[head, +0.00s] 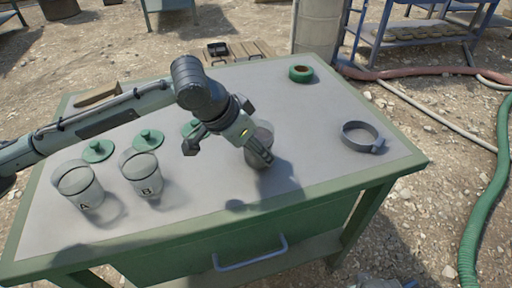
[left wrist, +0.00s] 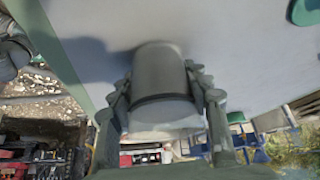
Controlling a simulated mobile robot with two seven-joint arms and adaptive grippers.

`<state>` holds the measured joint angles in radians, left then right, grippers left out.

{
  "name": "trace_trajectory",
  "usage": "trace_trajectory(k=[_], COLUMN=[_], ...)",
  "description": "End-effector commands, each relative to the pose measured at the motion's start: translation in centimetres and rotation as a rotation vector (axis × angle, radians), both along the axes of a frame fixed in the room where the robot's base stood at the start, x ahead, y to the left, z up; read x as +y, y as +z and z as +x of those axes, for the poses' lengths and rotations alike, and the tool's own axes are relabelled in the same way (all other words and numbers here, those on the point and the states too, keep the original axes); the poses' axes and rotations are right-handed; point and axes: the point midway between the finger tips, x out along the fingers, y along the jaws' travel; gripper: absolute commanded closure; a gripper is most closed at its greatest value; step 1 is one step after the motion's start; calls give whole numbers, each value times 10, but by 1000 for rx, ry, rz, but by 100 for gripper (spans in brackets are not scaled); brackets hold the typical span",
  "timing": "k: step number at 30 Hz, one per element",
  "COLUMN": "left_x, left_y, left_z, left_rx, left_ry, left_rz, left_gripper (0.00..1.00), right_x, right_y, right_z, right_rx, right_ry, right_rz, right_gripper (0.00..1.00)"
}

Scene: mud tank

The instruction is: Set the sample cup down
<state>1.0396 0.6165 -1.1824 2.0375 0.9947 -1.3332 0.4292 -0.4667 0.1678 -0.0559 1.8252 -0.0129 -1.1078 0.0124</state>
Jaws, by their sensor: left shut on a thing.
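My left gripper (head: 258,149) is shut on a clear grey sample cup (head: 265,136) over the middle of the table (head: 320,110). The fingers hide much of the cup in the head view. In the left wrist view the cup (left wrist: 162,75) sits between the two fingers of the gripper (left wrist: 160,100). I cannot tell whether its base touches the tabletop. Cup A (head: 78,187) and cup B (head: 142,173) stand upright at the left of the table. My right gripper is not in view.
Green lids (head: 98,151) lie behind the cups, one partly behind my gripper. A green tape roll (head: 301,74) lies at the back and a grey ring clamp (head: 360,136) at the right. The tabletop between the held cup and clamp is clear.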

Motion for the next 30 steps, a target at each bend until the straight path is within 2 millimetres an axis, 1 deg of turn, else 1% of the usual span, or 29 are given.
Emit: trace_trajectory(k=[10,11,15,25,28,30], left_x=[0,0,0,0,3,7], left_y=[-3,-3,-3,-2,6,16], left_z=[0,0,0,1,-1,-4], left_rx=[0,0,-1,-2,-3,-5], left_ry=[1,1,0,0,1,2], left_rz=[0,0,0,-1,-1,0], left_gripper=[78,50,33,32,32,32], right_x=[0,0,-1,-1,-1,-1], right_y=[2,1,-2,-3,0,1], right_z=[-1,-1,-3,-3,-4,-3], right_rx=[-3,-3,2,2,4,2], right_ry=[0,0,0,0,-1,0], right_rz=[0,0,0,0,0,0], right_gripper=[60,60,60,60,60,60])
